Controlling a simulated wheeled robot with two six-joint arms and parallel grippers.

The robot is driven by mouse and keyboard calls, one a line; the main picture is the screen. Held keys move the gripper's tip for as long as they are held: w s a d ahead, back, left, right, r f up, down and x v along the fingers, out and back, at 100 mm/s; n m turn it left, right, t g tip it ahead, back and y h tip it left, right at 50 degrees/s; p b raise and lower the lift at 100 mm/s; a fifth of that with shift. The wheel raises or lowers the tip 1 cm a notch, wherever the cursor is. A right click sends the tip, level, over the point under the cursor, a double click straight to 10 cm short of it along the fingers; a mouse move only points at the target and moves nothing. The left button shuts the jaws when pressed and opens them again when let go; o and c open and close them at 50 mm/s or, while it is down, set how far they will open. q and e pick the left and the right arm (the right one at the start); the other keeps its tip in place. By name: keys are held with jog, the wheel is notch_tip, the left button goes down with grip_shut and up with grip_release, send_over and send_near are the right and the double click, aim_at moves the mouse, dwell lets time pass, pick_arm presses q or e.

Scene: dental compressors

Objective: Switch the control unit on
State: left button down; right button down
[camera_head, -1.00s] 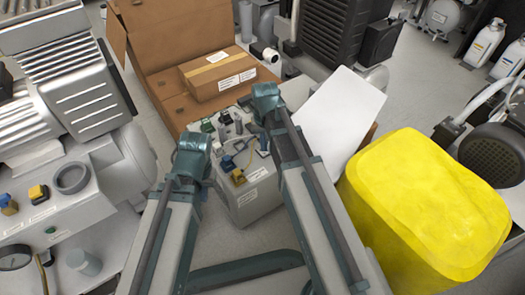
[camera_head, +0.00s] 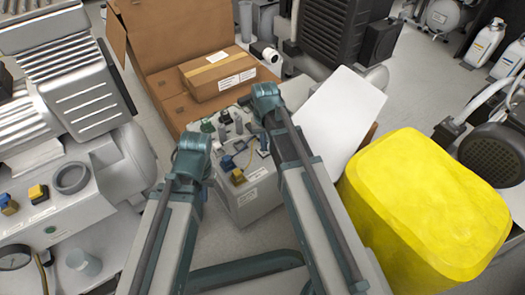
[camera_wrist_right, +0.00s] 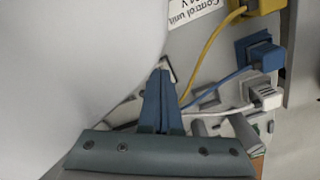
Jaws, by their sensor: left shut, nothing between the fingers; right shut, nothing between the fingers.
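The control unit is a light grey box (camera_head: 252,199) at the middle of the head view, partly hidden behind my arms. Its label (camera_wrist_right: 197,12) reads upside down in the right wrist view. Beside the label a yellow plug (camera_wrist_right: 262,5), a blue plug (camera_wrist_right: 264,54) and a white plug (camera_wrist_right: 264,97) sit on the unit with cables. My right gripper (camera_wrist_right: 160,76) is shut and empty, its tips close to a small pale and dark part (camera_wrist_right: 169,70), perhaps the switch; I cannot tell whether they touch. My left gripper's fingers are hidden; only its arm shows.
A white panel (camera_head: 342,113) stands right of the unit and fills the left of the wrist view. A yellow bin (camera_head: 425,205) stands at the right. A cardboard box (camera_head: 215,76) lies behind the unit. A grey compressor (camera_head: 125,165) stands at the left.

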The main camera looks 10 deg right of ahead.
jog(key=shift+f, duration=0.15)
jog(key=shift+r, duration=0.2)
notch_tip(320, 180, up, 7)
jog(key=p, duration=0.7)
jog(key=shift+f, duration=0.15)
jog(key=s+a+r+n+h+p, duration=0.1)
jog(key=s+a+r+n+p, duration=0.2)
jog(key=s+a, duration=0.3)
jog(key=s+a+r+n+p, duration=0.2)
jog(key=s+a+r+n, duration=0.15)
jog(key=s, duration=0.55)
notch_tip(320, 180, up, 36)
jog(key=a+p, duration=0.1)
jog(key=p, duration=3.6)
jog(key=shift+w+r+m+p, duration=0.25)
jog(key=shift+w+m+p, duration=0.05)
jog(key=shift+w+m, duration=0.05)
